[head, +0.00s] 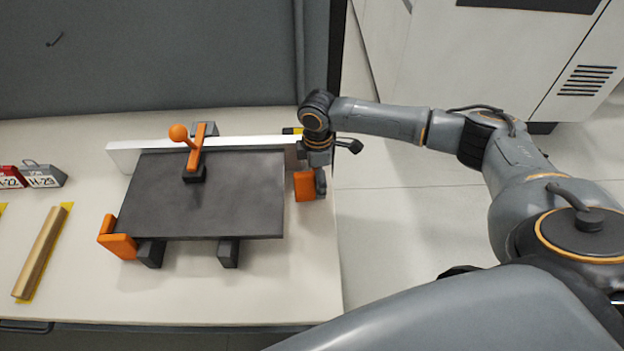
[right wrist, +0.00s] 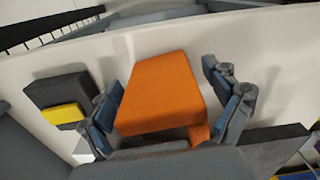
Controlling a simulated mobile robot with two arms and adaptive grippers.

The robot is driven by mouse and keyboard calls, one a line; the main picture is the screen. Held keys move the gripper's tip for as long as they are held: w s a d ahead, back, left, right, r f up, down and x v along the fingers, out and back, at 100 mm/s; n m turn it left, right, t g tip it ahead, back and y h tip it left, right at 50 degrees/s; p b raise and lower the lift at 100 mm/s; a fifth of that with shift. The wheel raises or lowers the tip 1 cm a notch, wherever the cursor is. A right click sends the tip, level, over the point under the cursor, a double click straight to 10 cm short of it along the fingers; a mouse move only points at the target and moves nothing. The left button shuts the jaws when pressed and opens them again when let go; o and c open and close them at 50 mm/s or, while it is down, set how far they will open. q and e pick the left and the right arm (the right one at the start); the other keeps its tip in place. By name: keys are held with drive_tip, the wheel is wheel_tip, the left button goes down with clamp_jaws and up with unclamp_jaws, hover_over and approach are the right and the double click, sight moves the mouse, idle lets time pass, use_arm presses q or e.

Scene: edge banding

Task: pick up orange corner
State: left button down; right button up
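An orange corner (head: 304,186) stands on the white table at the right end of the dark panel (head: 205,195). My right gripper (head: 318,170) is low over it, pointing down. In the right wrist view the orange corner (right wrist: 163,92) lies between the two blue-padded fingers of my right gripper (right wrist: 168,112). A gap shows on the right side of the corner; the left finger is close to it, and contact is unclear. A second orange corner (head: 118,243) sits at the panel's front left. My left gripper is not in view.
A clamp with an orange ball handle (head: 180,133) stands on the white strip (head: 235,142) behind the panel. Dark supports (head: 228,252) lie under the panel. A wooden bar (head: 42,252) and two labelled blocks (head: 42,177) are at left. The table's right edge is close to my right gripper.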

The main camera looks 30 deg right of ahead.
drive_tip(key=c, duration=0.6)
